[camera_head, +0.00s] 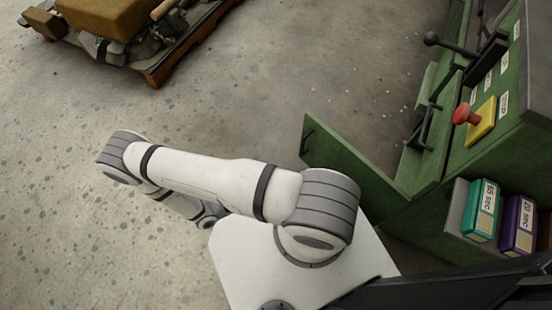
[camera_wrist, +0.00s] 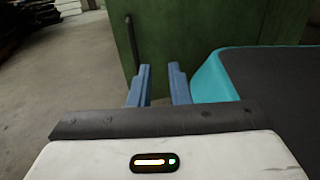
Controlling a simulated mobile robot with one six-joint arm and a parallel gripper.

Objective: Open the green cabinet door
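The green cabinet door (camera_head: 350,170) is a flat green panel. In the head view it juts out to the left from the green cabinet (camera_head: 465,155) and appears to stand open at an angle. A dark bar handle (camera_head: 308,142) is near its far left edge. In the wrist view the door (camera_wrist: 185,30) fills the upper middle, with the handle (camera_wrist: 133,42) upright near its left edge. My gripper (camera_wrist: 160,70) points toward the door with its two blue fingers apart and nothing between them. The handle is left of the fingers. My gripper is hidden behind my arm in the head view.
The cabinet carries a red knob (camera_head: 466,114) on a yellow plate and dark levers (camera_head: 455,55). Teal (camera_head: 482,208) and purple (camera_head: 518,225) labelled boxes sit in a side holder. A loaded pallet (camera_head: 165,65) lies at the upper left. Concrete floor between is clear.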

